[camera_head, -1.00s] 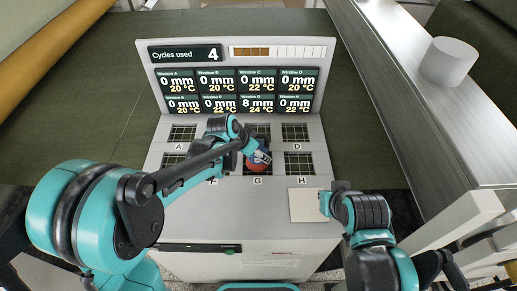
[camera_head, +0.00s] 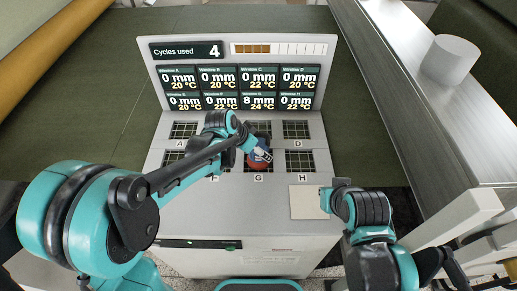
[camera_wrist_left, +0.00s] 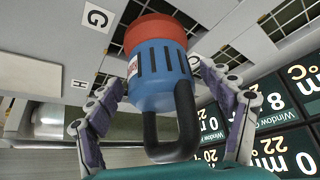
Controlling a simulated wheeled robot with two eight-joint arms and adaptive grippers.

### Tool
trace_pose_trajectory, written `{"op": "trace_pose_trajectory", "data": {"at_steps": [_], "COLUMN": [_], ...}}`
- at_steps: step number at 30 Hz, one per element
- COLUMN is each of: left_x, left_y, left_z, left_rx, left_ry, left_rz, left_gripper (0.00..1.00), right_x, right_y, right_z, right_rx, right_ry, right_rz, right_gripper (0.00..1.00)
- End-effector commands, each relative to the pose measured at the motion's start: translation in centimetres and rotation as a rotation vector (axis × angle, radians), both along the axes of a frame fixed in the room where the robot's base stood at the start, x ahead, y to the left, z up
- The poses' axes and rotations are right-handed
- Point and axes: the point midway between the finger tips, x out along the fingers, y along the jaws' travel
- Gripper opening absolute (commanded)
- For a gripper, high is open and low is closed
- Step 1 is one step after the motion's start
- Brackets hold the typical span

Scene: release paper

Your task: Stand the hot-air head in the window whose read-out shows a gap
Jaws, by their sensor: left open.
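The hot-air head (camera_head: 256,162), blue with a red end, stands at window G (camera_head: 258,170) in the front row. In the left wrist view the head (camera_wrist_left: 158,75) shows its red end towards the panel and a black loop handle nearer the camera. The read-out for G (camera_head: 258,101) shows 8 mm and 24 °C; the other windows show 0 mm. My left gripper (camera_head: 262,155) is open, with one finger on each side of the head. Whether the fingers touch it is unclear. My right gripper (camera_head: 337,193) is low at the right, its jaws unclear.
A pale square pad (camera_head: 306,203) lies below window H, beside my right gripper. The upright display (camera_head: 330,60) stands behind the windows and reads 4 cycles used. A white cylinder (camera_head: 449,61) stands on the grey ledge at the right.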

Motion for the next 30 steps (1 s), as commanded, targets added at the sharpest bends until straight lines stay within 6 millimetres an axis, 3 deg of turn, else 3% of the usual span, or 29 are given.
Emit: {"op": "trace_pose_trajectory", "data": {"at_steps": [6, 12, 23, 26, 30], "left_x": [-1.8, -3.1, -4.0, -5.4, -8.9], "left_y": [1.8, 3.1, 4.0, 5.3, 8.3], "left_z": [4.8, 7.8, 9.3, 9.9, 11.3], "left_rx": [0.0, -0.001, 0.0, 0.005, 0.01], "left_ry": [0.0, 0.0, 0.0, 0.001, -0.006], "left_rz": [0.002, 0.002, 0.017, 0.079, 0.243], "left_gripper": [0.81, 0.81, 0.81, 0.81, 0.81], "right_x": [0.0, 0.0, 0.0, 0.0, 0.0], "right_y": [0.0, 0.0, 0.0, 0.0, 0.0], "right_z": [2.1, 3.2, 3.5, 3.5, 3.5], "right_rx": [0.0, 0.0, 0.0, 0.0, 0.0], "right_ry": [0.0, 0.0, 0.0, 0.0, 0.0], "right_rz": [0.0, 0.0, 0.0, 0.0, 0.0], "right_gripper": [0.0, 0.0, 0.0, 0.0, 0.0]}}
